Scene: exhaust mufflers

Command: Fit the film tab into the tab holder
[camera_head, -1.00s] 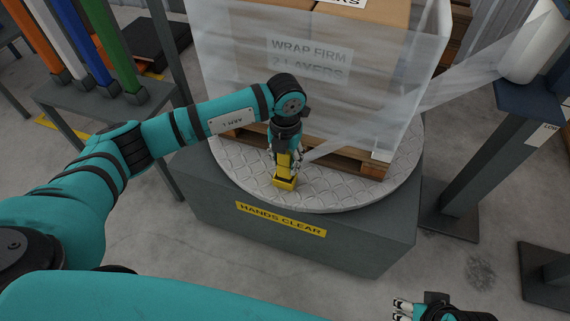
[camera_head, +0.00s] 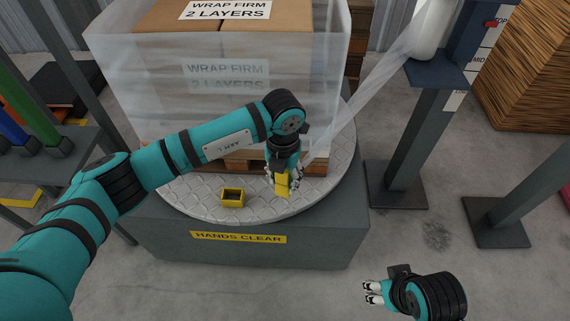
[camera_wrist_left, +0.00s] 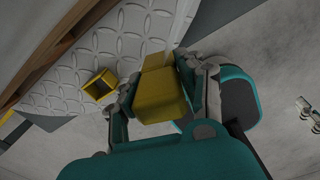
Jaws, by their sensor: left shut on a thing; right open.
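The yellow film tab (camera_head: 282,184) is held in my left gripper (camera_head: 284,178), which is shut on it over the right part of the turntable. The tab also shows between the fingers in the left wrist view (camera_wrist_left: 160,95). Clear film runs from it up to the roll. The tab holder (camera_head: 232,197), a small yellow open-topped box, stands on the turntable to the left of the tab, apart from it. It looks empty, and it shows left of the tab in the wrist view (camera_wrist_left: 100,86). My right gripper (camera_head: 370,293) is open and empty at the lower right.
A film-wrapped box load on a pallet (camera_head: 225,100) stands on the turntable (camera_head: 185,190), behind my left gripper. The film roll (camera_head: 433,30) sits on a dark post (camera_head: 410,140) at right. A dark rack (camera_head: 50,165) with coloured posts is at left. Floor between is clear.

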